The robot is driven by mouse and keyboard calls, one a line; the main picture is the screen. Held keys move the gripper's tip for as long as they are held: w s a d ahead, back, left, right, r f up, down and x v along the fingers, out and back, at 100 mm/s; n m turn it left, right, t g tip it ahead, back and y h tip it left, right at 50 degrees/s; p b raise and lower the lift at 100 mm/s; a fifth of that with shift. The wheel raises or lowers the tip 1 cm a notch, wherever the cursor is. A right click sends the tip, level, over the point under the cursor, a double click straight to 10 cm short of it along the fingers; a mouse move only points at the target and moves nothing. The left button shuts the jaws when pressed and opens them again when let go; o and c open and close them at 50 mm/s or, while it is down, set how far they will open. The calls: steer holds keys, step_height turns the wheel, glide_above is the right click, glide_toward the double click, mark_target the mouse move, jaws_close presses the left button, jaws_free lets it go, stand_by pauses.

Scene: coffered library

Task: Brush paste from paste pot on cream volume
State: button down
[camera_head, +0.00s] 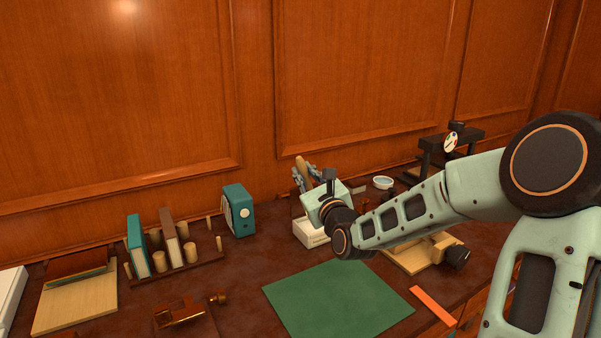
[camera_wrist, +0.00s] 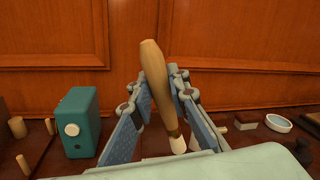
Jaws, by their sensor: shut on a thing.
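My gripper (camera_head: 305,174) is at the back of the desk, and its fingers also show in the wrist view (camera_wrist: 163,84). It is shut on a brush with a tan wooden handle (camera_wrist: 153,62) and white bristles (camera_wrist: 178,146). The brush is nearly upright, bristles down; I cannot tell whether they touch anything. A round white dish with a pale blue inside (camera_head: 383,183), also in the wrist view (camera_wrist: 278,124), stands right of my gripper; it may be the paste pot. I cannot pick out the cream volume for certain.
A teal box (camera_head: 238,211) and a book rack (camera_head: 180,272) stand left of my gripper. A white box (camera_head: 309,233) is below it. A green mat (camera_head: 335,300) lies clear in front, beside an orange strip (camera_head: 433,306). A black press (camera_head: 446,150) stands at the back right.

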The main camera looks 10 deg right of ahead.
steer(key=shift+s+f, duration=0.1)
steer(key=shift+s, duration=0.05)
step_height(320, 180, down, 6)
steer(key=b, duration=0.6)
steer(key=shift+f+b, duration=0.3)
steer(key=shift+f, duration=0.2)
stand_by(1.5)
steer(key=shift+r, duration=0.1)
step_height(320, 180, up, 7)
steer(key=p, duration=0.7)
stand_by(0.6)
